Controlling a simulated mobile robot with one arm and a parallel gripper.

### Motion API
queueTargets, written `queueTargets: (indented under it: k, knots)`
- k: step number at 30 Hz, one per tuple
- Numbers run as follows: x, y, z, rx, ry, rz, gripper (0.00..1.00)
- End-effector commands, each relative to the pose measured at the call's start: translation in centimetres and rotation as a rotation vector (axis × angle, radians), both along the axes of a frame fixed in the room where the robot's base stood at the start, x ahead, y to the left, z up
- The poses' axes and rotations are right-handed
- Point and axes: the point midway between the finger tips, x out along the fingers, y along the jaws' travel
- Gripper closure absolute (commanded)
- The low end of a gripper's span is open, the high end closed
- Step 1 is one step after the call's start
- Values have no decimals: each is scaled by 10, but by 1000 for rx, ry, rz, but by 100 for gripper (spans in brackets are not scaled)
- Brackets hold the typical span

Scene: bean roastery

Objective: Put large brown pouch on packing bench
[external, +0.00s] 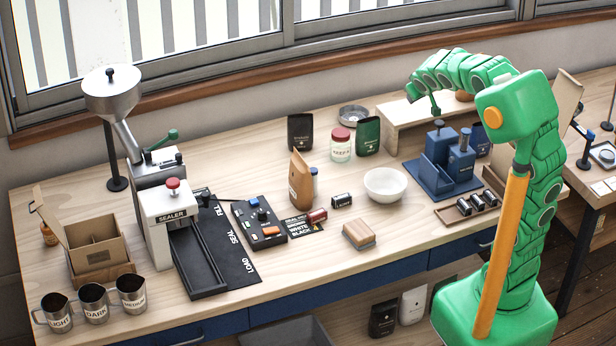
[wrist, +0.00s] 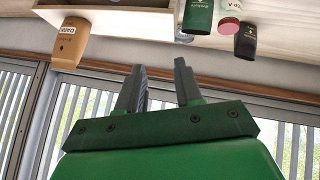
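In the external view a tall brown pouch (external: 300,181) stands upright on the packing bench (external: 215,315), near its middle. A second brown pouch (wrist: 70,36), with dark lettering, shows at the left of the upside-down wrist view by a wooden riser. In the external view a small brown patch (external: 464,96) on that riser, mostly behind my arm, seems to be this pouch. I cannot tell which pouch is the larger. My gripper (wrist: 160,72) is open and empty, with both fingers apart. In the external view my gripper (external: 425,99) hangs above the riser, clear of both pouches.
A wooden riser (external: 392,122) stands at the back right. Near it are a green pouch (external: 368,136), red-lidded jar (external: 341,146), black pouch (external: 300,131), white bowl (external: 385,186) and blue caddy (external: 437,176). The sealer (external: 168,218) stands left. The front right bench has bare wood.

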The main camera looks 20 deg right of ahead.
Motion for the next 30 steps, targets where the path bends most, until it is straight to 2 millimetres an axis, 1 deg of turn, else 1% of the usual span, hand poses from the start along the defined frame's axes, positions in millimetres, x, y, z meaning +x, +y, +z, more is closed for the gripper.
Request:
queueTargets:
  k: [1, 6, 9, 12, 16, 20, 26, 29, 30]
  knots:
    - [1, 9, -18, -84, 38, 47, 65]
    - [0, 29, -65, -371, 147, 199, 65]
    - [0, 42, -85, -544, 198, 295, 65]
    - [0, 56, -102, -717, 238, 393, 65]
    - [1, 77, -119, -950, 283, 523, 65]
    - [1, 102, -131, -1186, 312, 651, 65]
    - [0, 154, -144, -1560, 321, 844, 65]
    - [-3, 185, -150, -1750, 313, 935, 65]
    - [-6, 198, -152, -1827, 306, 969, 65]
